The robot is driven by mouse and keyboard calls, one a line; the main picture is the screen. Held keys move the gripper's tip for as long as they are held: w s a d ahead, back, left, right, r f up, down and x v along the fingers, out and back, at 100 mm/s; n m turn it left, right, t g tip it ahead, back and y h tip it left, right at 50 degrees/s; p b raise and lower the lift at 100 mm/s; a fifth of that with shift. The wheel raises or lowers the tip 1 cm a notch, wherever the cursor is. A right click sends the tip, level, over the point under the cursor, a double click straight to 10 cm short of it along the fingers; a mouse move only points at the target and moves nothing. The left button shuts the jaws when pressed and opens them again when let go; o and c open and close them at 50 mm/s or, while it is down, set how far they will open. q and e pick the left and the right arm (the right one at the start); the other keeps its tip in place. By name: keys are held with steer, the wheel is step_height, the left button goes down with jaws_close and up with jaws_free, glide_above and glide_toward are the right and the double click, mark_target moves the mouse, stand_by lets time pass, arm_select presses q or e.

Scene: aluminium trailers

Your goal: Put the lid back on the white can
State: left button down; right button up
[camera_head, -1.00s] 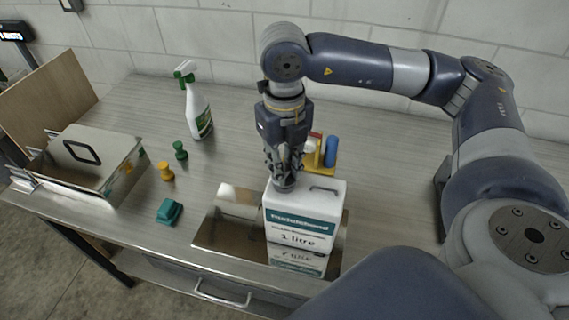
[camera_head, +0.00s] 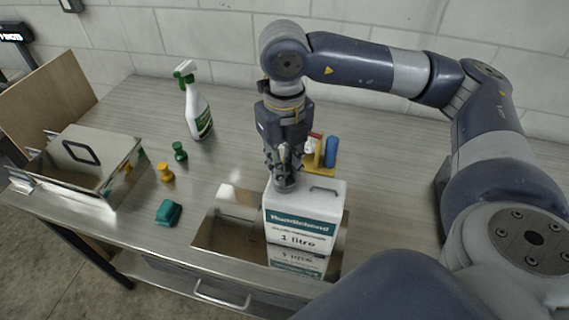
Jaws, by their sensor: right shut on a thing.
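My left gripper is not in view.
A green-and-white spray bottle (camera_head: 197,104) stands at the back. Green (camera_head: 180,151) and yellow (camera_head: 165,172) pegs and a teal block (camera_head: 168,212) lie left of the tray. A metal box (camera_head: 92,160) is farther left. A blue cylinder (camera_head: 331,151) stands behind the can.

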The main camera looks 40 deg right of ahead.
steer(key=shift+f+b, duration=0.2)
steer(key=shift+b, duration=0.55)
stand_by(0.8)
steer(key=o, duration=1.4)
steer(key=shift+o, duration=0.2)
steer(key=shift+r, duration=0.15)
steer(key=shift+r+p, duration=2.1)
steer(key=shift+r, duration=1.3)
jaws_close()
